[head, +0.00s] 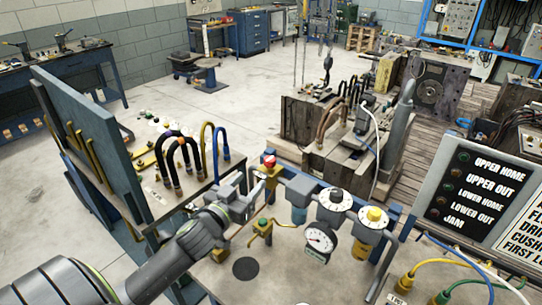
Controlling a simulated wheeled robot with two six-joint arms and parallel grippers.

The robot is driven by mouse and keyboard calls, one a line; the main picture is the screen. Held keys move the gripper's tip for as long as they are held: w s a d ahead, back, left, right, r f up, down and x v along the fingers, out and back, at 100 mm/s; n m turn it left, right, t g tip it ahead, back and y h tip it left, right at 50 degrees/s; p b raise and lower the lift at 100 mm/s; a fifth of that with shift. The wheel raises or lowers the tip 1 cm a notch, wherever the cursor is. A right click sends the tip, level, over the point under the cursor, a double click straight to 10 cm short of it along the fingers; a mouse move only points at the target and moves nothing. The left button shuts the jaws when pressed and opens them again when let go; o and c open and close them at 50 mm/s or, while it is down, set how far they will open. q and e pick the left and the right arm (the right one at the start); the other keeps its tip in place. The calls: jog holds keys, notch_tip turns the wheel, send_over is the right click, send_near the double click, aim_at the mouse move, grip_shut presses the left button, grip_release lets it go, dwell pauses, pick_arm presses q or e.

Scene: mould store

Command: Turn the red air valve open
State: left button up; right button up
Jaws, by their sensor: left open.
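The red air valve (269,160) has a small red top above a yellowish body, at the left end of a row of air fittings near the middle of the head view. My left gripper (254,182) reaches in from the lower left and is open. Its fingertips are close beside the valve's body, just below and left of the red top. I cannot tell whether they touch it. My right gripper is not in view.
A yellow valve with a green top (262,224) stands just below. To the right are a pressure gauge (318,239) and regulators, one with a yellow knob (375,214). Bent hoses (180,155) stand behind my gripper. A labelled sign (470,185) is at right.

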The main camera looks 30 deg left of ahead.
aim_at(267, 163)
pick_arm(q)
jog(key=w+p, duration=0.1)
jog(key=w, duration=0.3)
jog(key=w+p, duration=0.1)
jog(key=w, duration=0.3)
jog(key=w+a+p, duration=0.1)
jog(key=w, duration=0.3)
jog(key=shift+c, duration=1)
jog(key=shift+f, duration=0.1)
jog(key=c, duration=0.7)
